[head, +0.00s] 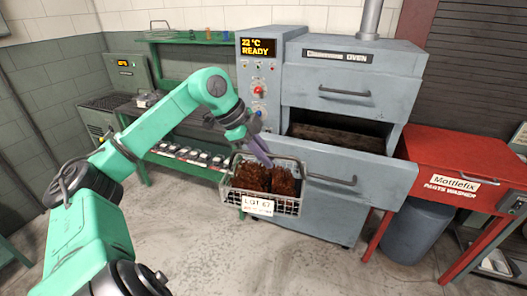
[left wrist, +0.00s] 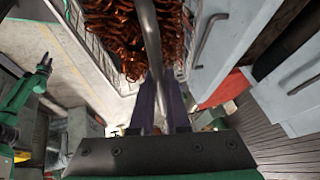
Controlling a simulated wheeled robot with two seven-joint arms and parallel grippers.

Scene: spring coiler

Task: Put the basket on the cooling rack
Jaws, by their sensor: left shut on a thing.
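The wire basket (head: 232,197) hangs in front of the oven, holding coppery brown springs and carrying a "LOT 67" tag. My left gripper (head: 262,152) is above its rear side, shut on its handle. In the left wrist view the fingers (left wrist: 161,88) close on a grey handle bar, with the basket's mesh (left wrist: 92,45) and springs beyond. The basket looks roughly level and clear of the floor. I cannot tell surely which thing is the cooling rack. My right gripper (left wrist: 44,63) shows small at the left of the wrist view; its jaws are too small to read.
The grey oven (head: 350,80) reads "22 °C READY"; its drawer (head: 365,175) is pulled out, close to the basket's right. A red parts washer (head: 455,165) and grey bin (head: 412,235) stand right. A green bench (head: 190,165) stands behind left. Front floor is clear.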

